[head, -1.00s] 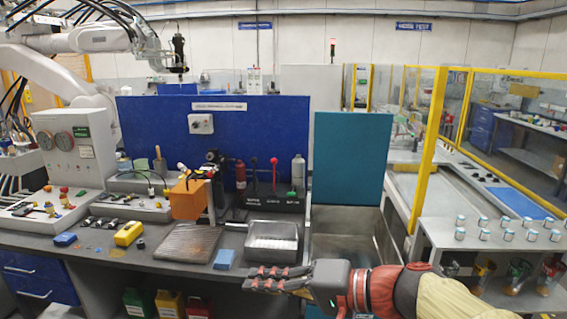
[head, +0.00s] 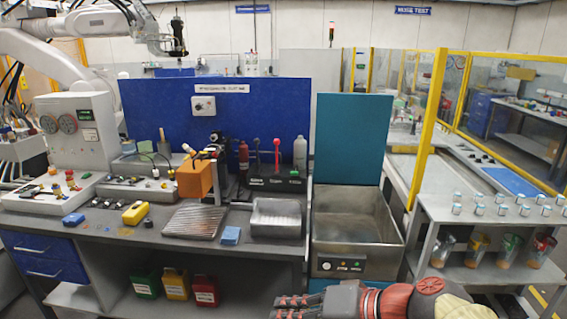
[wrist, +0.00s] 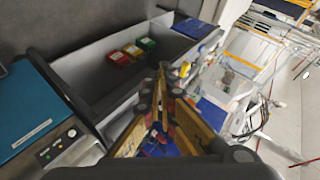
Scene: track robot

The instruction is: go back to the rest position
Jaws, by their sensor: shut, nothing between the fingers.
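My gripper (head: 290,302) shows at the bottom middle of the head view, in front of the workbench and below its top. Its fingers point left and are together with nothing between them. In the wrist view my gripper (wrist: 161,80) shows as two dark and yellowish fingers meeting at their tips. My arm reaches in from the lower right of the head view. The fingers touch nothing that I can see.
A metal basin (head: 352,232) with a raised teal lid (head: 352,140) stands right of the workbench (head: 120,240). Green, yellow and red containers (head: 175,285) sit under the bench. A shelf (head: 480,222) with jars and a yellow-framed fence (head: 428,125) are at the right.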

